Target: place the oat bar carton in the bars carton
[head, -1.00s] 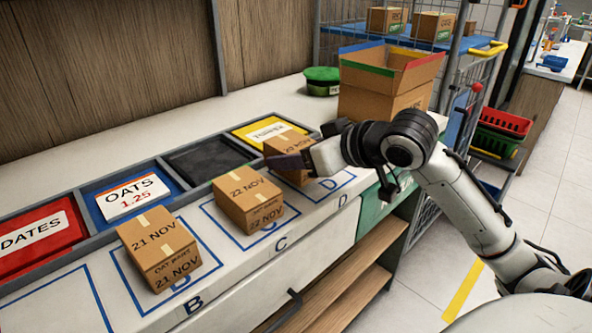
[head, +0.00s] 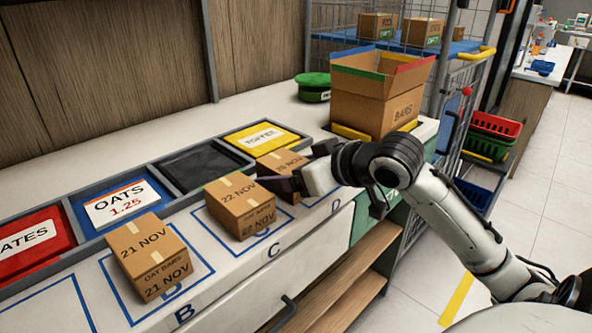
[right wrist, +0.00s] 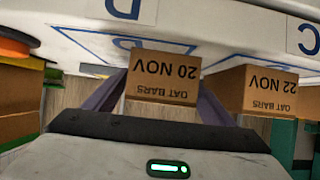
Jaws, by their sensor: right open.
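Three small brown oat bar cartons stand on the counter's marked squares. The 20 NOV carton (head: 281,162) is on square D, partly hidden by my right gripper (head: 303,170). The 22 NOV carton (head: 240,206) is at C and the 21 NOV carton (head: 147,257) at B. In the right wrist view, the 20 NOV carton (right wrist: 163,82) shows upside down between the two open fingers of my right gripper (right wrist: 160,102). The larger bars carton (head: 375,108), with open flaps, stands at the counter's far end. My left gripper is out of view.
The 22 NOV carton (right wrist: 262,92) is close beside one finger in the right wrist view. Behind the squares runs a row of bins with a grey rim (head: 187,207). A green round tub (head: 313,87) and a wire cage trolley (head: 478,68) stand near the bars carton.

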